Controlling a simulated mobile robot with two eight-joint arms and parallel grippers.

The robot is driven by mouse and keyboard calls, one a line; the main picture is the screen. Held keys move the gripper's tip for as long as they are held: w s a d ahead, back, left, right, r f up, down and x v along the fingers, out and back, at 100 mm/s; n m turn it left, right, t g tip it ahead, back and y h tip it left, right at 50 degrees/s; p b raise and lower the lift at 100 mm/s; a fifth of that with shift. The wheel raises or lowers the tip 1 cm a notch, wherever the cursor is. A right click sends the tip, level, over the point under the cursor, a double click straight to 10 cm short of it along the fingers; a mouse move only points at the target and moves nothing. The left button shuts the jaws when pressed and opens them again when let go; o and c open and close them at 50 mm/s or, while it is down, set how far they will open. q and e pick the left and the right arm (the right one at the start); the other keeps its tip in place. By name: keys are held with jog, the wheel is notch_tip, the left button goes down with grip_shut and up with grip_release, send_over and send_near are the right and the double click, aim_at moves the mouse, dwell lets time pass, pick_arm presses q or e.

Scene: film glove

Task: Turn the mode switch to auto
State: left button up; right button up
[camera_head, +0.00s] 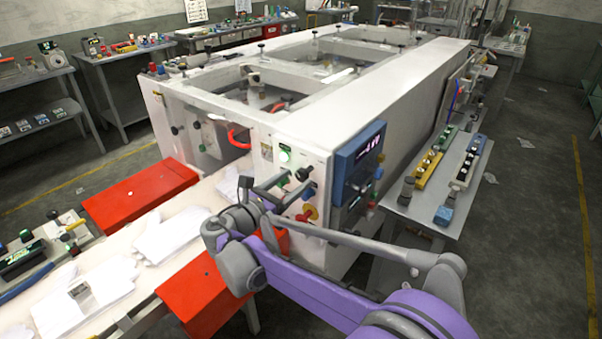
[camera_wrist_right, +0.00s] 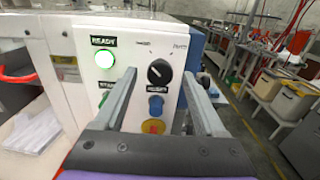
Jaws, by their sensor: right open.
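In the wrist view, the mode switch (camera_wrist_right: 158,72) is a round black knob with a white pointer mark on a white control panel (camera_wrist_right: 133,60). Its lettering is too small to read. In the head view the black knob (camera_head: 302,174) shows on the machine's front corner. My right gripper (camera_head: 295,180) is open in front of the panel. In the wrist view its two fingers (camera_wrist_right: 160,74) stand apart, one on each side of the knob in the picture, with nothing between them. I cannot tell whether the tips touch the panel. My left gripper is not in view.
A lit green READY light (camera_wrist_right: 104,59) is left of the knob. A blue button (camera_wrist_right: 156,105) and a red-yellow button (camera_wrist_right: 153,127) sit below it. A blue display box (camera_head: 360,150) is right of the panel. Red covers (camera_head: 205,290) flank the white feed table.

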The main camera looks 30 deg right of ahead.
aim_at(300, 175)
jog(key=shift+x, duration=1.85)
grip_shut()
